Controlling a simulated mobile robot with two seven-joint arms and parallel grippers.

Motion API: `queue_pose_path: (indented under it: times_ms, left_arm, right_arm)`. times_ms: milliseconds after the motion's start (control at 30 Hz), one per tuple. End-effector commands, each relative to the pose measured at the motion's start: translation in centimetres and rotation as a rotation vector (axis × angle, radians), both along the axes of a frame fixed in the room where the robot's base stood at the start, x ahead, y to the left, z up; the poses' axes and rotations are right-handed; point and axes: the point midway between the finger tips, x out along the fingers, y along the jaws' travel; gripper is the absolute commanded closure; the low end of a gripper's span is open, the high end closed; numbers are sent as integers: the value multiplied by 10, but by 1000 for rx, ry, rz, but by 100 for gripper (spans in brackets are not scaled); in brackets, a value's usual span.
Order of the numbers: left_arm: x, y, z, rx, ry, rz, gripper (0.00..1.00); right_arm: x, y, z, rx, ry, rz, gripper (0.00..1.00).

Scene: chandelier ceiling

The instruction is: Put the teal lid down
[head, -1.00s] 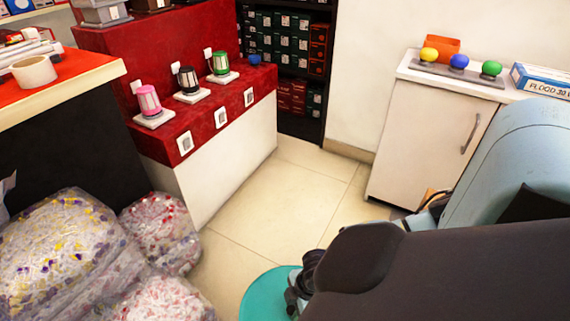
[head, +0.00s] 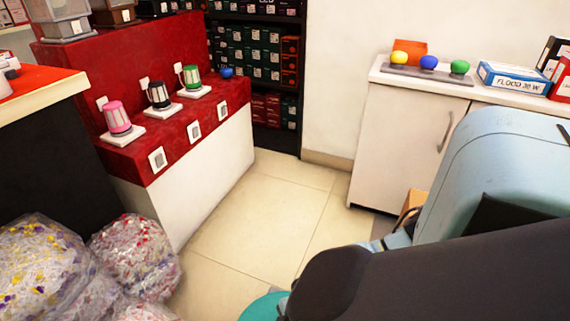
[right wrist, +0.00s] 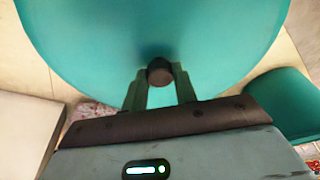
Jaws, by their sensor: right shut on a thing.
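The teal lid (head: 262,307) is a round disc at the bottom edge of the head view, mostly hidden by my right arm and the frame edge. In the right wrist view the lid (right wrist: 150,35) fills the upper middle, with a dark round knob (right wrist: 160,73) near its centre. My right gripper (right wrist: 159,80) is shut on this knob, one finger on each side. The lid is held over the pale tiled floor; its height above it cannot be told. My left gripper is not in view.
Pale tiled floor (head: 265,205) is clear between a red-topped white display (head: 215,170) with lamps and a white cabinet (head: 400,150). Clear bags of coloured bits (head: 135,255) lie at the lower left. A small orange-brown box (head: 413,203) is by the cabinet's foot.

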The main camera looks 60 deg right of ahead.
Motion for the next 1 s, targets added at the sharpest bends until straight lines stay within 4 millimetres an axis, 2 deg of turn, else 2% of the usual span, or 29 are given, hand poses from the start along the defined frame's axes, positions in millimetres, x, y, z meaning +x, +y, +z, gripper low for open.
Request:
queue_pose_path:
  times_ms: [33, 167, 600, 633, 700, 767, 1000]
  left_arm:
    - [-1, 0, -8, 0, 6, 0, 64]
    - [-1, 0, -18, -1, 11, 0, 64]
    - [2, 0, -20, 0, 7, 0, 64]
    - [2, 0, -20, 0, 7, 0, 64]
    - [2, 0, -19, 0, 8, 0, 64]
    - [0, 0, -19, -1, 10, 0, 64]
    - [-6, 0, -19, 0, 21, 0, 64]
  right_arm:
    - [-1, 0, -13, 0, 3, 0, 98]
    - [0, 0, -31, 0, 3, 1, 98]
    - [0, 0, -36, 1, -1, 0, 98]
    - [0, 0, -35, 0, 0, 0, 68]
    - [0, 0, -35, 0, 0, 1, 59]
    - [0, 0, -35, 0, 0, 0, 51]
    - [0, 0, -34, 0, 0, 0, 50]
